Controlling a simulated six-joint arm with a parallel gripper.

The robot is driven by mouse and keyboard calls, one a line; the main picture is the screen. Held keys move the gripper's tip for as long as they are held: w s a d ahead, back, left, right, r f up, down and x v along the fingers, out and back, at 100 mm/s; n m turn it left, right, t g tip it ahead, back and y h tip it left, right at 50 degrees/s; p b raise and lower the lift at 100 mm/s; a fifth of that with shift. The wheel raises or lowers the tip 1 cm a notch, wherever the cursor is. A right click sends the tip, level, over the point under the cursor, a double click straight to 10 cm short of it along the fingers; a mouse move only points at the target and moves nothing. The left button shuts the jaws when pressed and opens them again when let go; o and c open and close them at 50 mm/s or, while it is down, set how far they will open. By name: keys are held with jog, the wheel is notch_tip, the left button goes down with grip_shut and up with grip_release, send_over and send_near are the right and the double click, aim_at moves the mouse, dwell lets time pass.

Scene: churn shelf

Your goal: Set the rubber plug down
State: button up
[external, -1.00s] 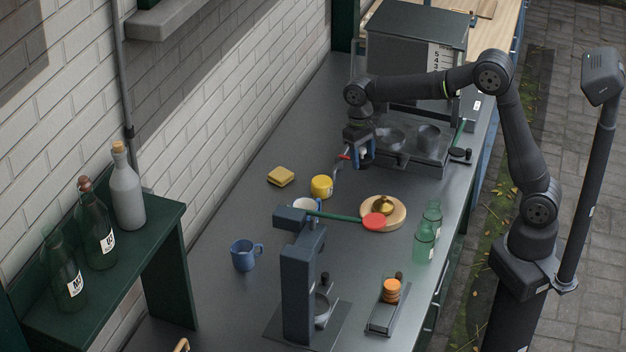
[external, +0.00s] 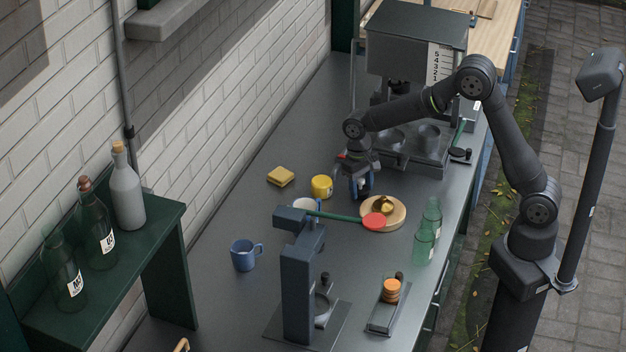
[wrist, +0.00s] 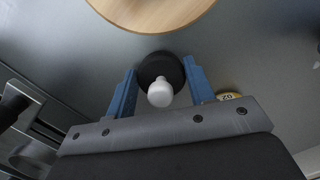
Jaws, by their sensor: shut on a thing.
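The rubber plug (wrist: 160,76) is a black disc with a white knob in the wrist view. It sits between the two blue fingers of my gripper (wrist: 160,88), which is shut on it. In the external view my gripper (external: 362,188) points down low over the grey counter (external: 225,300), left of the round wooden board. The plug is mostly hidden there by the fingers. Whether it touches the counter I cannot tell.
The wooden board (external: 399,220) bears a brass piece and stands close to my gripper; it also shows in the wrist view (wrist: 150,14). Green bottles (external: 424,243) stand right.

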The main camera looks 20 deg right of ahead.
jog(key=o, duration=1)
jog(key=shift+f, duration=0.1)
jog(key=r, duration=0.3)
jog(key=w+r, duration=0.1)
jog(key=r, duration=0.7)
jog(key=shift+w+a+r, duration=0.2)
jog(key=shift+a, duration=0.05)
jog(key=shift+r, duration=0.4)
jog(key=c, duration=0.6)
